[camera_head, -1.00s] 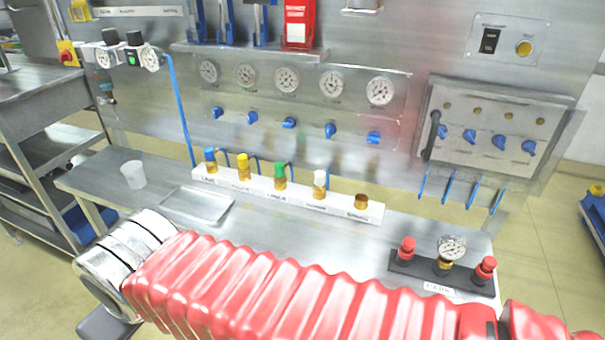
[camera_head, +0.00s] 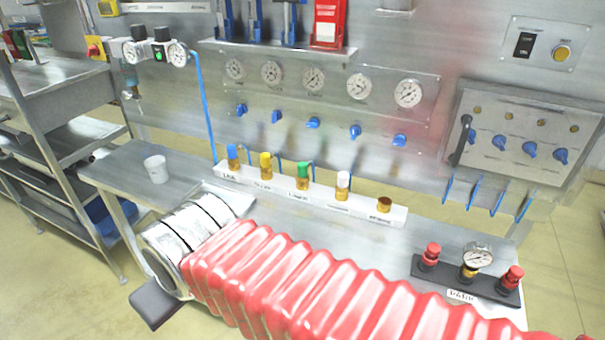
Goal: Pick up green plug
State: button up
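The green plug (camera_head: 303,170) stands upright on a brass-coloured fitting in the white labelled strip (camera_head: 232,179) on the steel bench. It is in the middle of a row, between a yellow plug (camera_head: 266,160) and a white-topped plug (camera_head: 343,180). Nothing covers its top. My arm, in a red ribbed sleeve, crosses the foreground below the strip. Its metal-ringed part lies to the left and in front of the plug, apart from it. I cannot make out my gripper's fingers.
A blue plug (camera_head: 233,153) and a bare brass fitting (camera_head: 384,204) end the row. A white cup (camera_head: 156,168) stands at left. A black block (camera_head: 427,274) with red knobs and a gauge is at right. Blue valve knobs (camera_head: 313,122) project from the panel behind.

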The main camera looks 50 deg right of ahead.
aim_at(301, 175)
jog(key=u, duration=0.05)
jog(key=i, duration=1)
jog(key=z, duration=0.05)
